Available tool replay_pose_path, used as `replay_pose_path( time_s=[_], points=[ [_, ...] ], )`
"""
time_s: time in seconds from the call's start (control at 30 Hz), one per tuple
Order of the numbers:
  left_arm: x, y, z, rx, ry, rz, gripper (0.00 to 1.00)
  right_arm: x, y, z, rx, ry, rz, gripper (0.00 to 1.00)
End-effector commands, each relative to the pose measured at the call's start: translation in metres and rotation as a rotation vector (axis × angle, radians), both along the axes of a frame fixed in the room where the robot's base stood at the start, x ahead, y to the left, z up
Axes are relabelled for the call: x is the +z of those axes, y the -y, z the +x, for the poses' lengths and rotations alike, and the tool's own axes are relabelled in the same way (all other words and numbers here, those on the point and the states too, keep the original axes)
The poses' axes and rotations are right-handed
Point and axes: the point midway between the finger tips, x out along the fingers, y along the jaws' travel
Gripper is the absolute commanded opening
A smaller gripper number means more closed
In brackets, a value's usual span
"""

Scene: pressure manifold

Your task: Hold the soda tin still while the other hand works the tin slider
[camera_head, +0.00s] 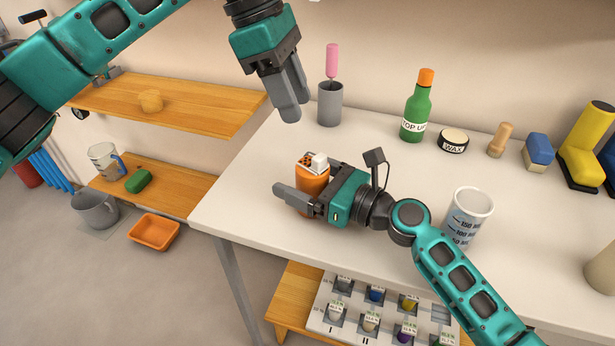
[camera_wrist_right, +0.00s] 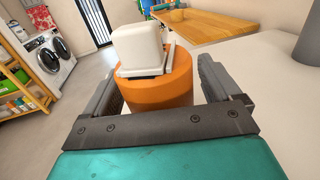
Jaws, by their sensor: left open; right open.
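The soda tin (camera_head: 312,188) is an orange cylinder standing upright on the white table, with a white slider (camera_head: 320,162) on its top beside a patch of dark holes. My right gripper (camera_head: 298,200) is open around the tin, low at its side. In the right wrist view the orange tin (camera_wrist_right: 152,92) stands between the two fingers, with the white slider block (camera_wrist_right: 140,48) on top; whether the fingers touch it I cannot tell. My left gripper (camera_head: 290,108) is open and empty, above the table up and left of the tin.
A grey cup (camera_head: 330,105) with a pink-handled tool stands behind the tin. A green bottle (camera_head: 416,110), a wax tin (camera_head: 453,141) and a measuring cup (camera_head: 467,218) stand to the right. The table's left edge is near the tin. A rack of small items (camera_head: 328,315) sits below.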

Motion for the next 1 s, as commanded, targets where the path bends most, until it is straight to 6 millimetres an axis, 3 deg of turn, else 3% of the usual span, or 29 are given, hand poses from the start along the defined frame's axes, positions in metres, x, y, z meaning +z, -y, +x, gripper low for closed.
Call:
replay_pose_path(
  time_s=[0.07,0.6,0.83,1.0],
  points=[
    [0.000,0.000,0.000,0.000,0.000,0.000,0.43,0.000,0.000,0.000,0.000,0.000,0.000,0.85],
    [0.000,0.000,0.000,0.000,0.000,0.000,0.43,0.000,0.000,0.000,0.000,0.000,0.000,0.33],
    [-0.002,0.011,-0.009,-0.121,0.061,0.049,0.21,0.000,0.000,0.000,0.000,0.000,0.000,0.33],
    [-0.008,0.039,-0.036,-0.506,0.243,0.206,0.05,0.000,0.000,0.000,0.000,-0.001,-0.001,0.33]
  ],
)
